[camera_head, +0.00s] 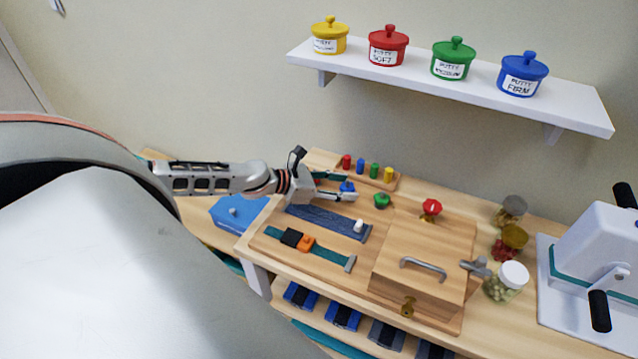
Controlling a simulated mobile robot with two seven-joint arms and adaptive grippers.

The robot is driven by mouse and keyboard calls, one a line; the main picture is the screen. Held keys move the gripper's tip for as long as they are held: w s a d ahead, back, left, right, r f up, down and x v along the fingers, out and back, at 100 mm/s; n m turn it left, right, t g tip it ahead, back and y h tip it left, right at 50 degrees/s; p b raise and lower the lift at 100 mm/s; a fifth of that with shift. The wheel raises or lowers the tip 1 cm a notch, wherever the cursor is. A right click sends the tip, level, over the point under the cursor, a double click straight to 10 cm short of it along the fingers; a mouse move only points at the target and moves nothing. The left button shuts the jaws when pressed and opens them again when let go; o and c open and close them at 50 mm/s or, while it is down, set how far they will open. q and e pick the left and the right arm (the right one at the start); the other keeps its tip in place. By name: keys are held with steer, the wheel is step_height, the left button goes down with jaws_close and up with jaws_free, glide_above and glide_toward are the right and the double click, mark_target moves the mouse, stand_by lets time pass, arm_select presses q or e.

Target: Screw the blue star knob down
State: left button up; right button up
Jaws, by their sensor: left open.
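The blue star knob (347,186) is on the wooden activity board (265,238), at the back left in the head view. My left gripper (345,186) comes in from the left, low over the board. Its two fingers are apart, one on the far side and one on the near side of the knob. I cannot tell whether either finger touches it. The gripper partly hides the knob, and its stem cannot be seen. My right gripper is not in view.
A green knob (382,201) and a red knob (432,207) stand right of the blue one. Coloured pegs (375,170) stand behind. A wooden box (415,275) with a handle and a jar (507,281) lie to the right. A shelf (410,72) with putty pots hangs above.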

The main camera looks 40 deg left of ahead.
arm_select(q)
steer(key=n+y, duration=0.1)
steer(key=n+t+y, duration=0.1)
steer(key=n+y, duration=0.1)
steer(key=shift+s+d+n+t+y, duration=0.15)
steer(key=shift+d+n+t+y, duration=0.15)
steer(key=shift+t+y, duration=0.1)
steer(key=shift+d+n+t+y, duration=0.15)
steer(key=shift+n+t+y, duration=0.15)
steer(key=shift+n+y, duration=1.1)
steer(key=shift+d+n+y, duration=0.15)
steer(key=shift+n+y, duration=1.15)
steer(key=shift+y, duration=0.4)
